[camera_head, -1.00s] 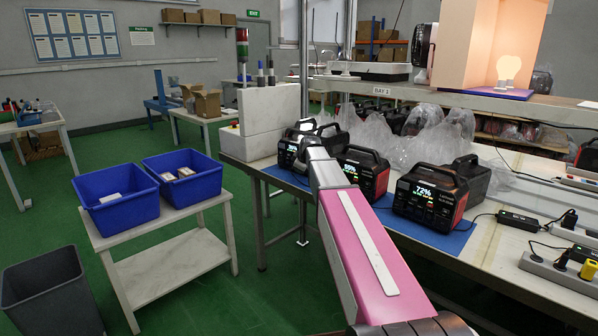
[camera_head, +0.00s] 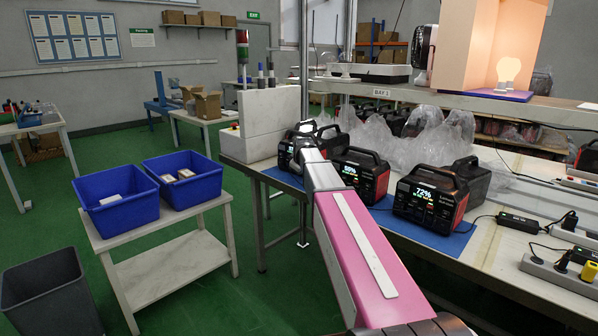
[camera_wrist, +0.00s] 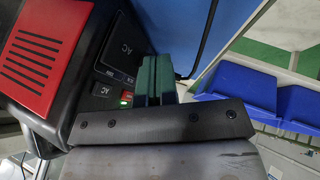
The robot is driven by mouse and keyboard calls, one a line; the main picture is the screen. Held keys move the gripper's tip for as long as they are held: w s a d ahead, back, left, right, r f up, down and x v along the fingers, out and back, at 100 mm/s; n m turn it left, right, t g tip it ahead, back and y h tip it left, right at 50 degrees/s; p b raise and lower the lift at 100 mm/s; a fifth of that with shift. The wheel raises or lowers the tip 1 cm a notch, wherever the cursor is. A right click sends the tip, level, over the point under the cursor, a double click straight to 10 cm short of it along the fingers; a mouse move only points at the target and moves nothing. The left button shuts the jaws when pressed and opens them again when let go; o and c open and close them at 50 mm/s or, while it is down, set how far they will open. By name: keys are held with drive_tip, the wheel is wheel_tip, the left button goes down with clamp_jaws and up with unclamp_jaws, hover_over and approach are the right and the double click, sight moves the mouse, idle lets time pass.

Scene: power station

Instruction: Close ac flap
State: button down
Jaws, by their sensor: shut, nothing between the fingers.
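In the wrist view a black power station with a red vented side (camera_wrist: 38,45) fills the left. Its front carries a dark panel marked AC (camera_wrist: 125,48), and below it a small AC label beside a lit green light. Whether that panel is the flap, and how far it is open, I cannot tell. My gripper (camera_wrist: 155,80) has its green fingers together and empty, close to the station's front beside the AC markings; contact is unclear. In the head view my arm reaches to the leftmost power station (camera_head: 285,155) and partly covers it; the fingertips are hidden there.
A middle power station (camera_head: 373,177) and a right one reading 72% (camera_head: 428,195) stand on the blue mat (camera_head: 440,237) close to my arm. A white block (camera_head: 262,125) stands behind at left. Blue bins (camera_head: 115,215) sit on a side table.

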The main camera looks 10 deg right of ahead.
drive_tip(key=shift+s+d, duration=0.3)
drive_tip(key=shift+s, duration=0.45)
drive_tip(key=shift+s+a, duration=0.2)
drive_tip(key=shift+s, duration=0.1)
drive_tip(key=s, duration=0.1)
drive_tip(key=s+a, duration=0.2)
drive_tip(key=shift+s+r, duration=0.25)
drive_tip(key=v, duration=0.9)
drive_tip(key=shift+n, duration=0.3)
drive_tip(key=x, duration=0.7)
drive_tip(key=w+r+x, duration=0.1)
drive_tip(key=x, duration=0.3)
drive_tip(key=shift+a, duration=0.2)
drive_tip(key=shift+w+d, duration=0.75)
drive_tip(key=shift+w, duration=0.3)
drive_tip(key=shift+w+d, duration=0.4)
drive_tip(key=shift+w, duration=0.15)
